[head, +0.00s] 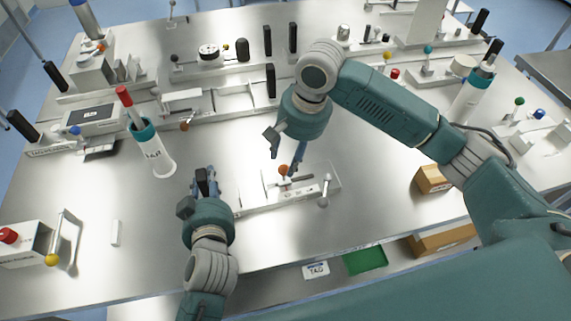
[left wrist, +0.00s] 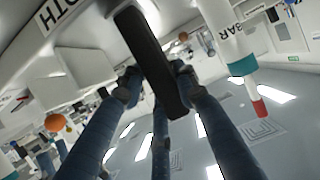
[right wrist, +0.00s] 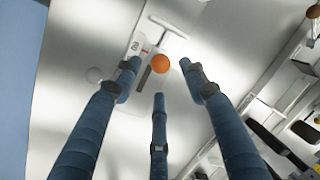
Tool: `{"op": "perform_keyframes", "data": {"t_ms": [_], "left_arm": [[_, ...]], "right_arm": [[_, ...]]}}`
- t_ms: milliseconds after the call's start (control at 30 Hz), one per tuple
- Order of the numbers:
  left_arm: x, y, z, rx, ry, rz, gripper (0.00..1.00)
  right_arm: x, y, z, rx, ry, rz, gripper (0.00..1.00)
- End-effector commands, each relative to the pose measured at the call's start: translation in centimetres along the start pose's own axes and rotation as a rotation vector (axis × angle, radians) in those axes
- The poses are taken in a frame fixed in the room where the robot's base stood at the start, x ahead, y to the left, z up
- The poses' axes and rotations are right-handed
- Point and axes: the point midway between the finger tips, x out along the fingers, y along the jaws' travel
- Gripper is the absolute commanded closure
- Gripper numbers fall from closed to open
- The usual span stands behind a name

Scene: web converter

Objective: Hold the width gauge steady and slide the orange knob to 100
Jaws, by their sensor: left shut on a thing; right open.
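The width gauge (head: 312,186) is a pale, low, long fixture near the front middle of the table. Its orange knob (head: 283,169) stands up from it; it also shows in the right wrist view (right wrist: 160,63) and at the left edge of the left wrist view (left wrist: 55,122). My left gripper (head: 205,180) is at the gauge's left end, shut on a black handle (left wrist: 150,60). White lettering panel ending in "DTH" is beside that handle. My right gripper (head: 294,168) is open above the gauge, its fingers (right wrist: 160,75) spread around the knob in the picture; contact is unclear.
A white cylinder (head: 157,155) with a red-topped rod stands behind my left gripper. A lever with a yellow ball (head: 52,259) is at the front left. A brown box (head: 432,179) lies to the right. Several other fixtures line the back. The table left of the gauge is mostly clear.

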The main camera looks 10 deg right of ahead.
Motion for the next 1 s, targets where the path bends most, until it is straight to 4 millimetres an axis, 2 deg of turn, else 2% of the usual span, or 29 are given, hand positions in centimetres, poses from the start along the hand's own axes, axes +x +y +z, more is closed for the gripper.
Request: {"op": "perform_keyframes", "data": {"t_ms": [33, 200, 300, 633, 667, 867, 1000], "left_arm": [[0.0, -0.1, 1.4, 0.003, -0.029, -0.003, 1.0], [0.0, -0.1, 1.4, 0.003, -0.029, -0.003, 1.0], [0.0, -0.1, 1.4, 0.003, -0.029, -0.003, 1.0], [0.0, 0.0, 1.4, 0.004, -0.029, -0.003, 1.0], [0.0, 0.0, 1.4, 0.004, -0.029, -0.003, 1.0], [0.0, 0.0, 1.4, 0.004, -0.029, -0.003, 1.0], [0.0, -0.1, 1.4, 0.003, -0.029, -0.003, 1.0]], "right_arm": [[1.1, 0.1, 0.1, 0.0, -0.002, 0.001, 0.57], [3.4, 0.0, 0.0, 0.001, 0.0, -0.001, 0.57], [4.2, 0.0, 0.0, 0.0, 0.0, -0.001, 0.57], [4.6, 0.0, -0.1, -0.001, 0.002, -0.002, 0.57], [4.6, 0.0, -0.1, -0.001, 0.002, -0.002, 0.59], [4.5, 0.0, -0.1, 0.0, 0.002, -0.002, 0.99], [4.5, 0.0, -0.1, 0.0, 0.002, -0.002, 1.0]]}}
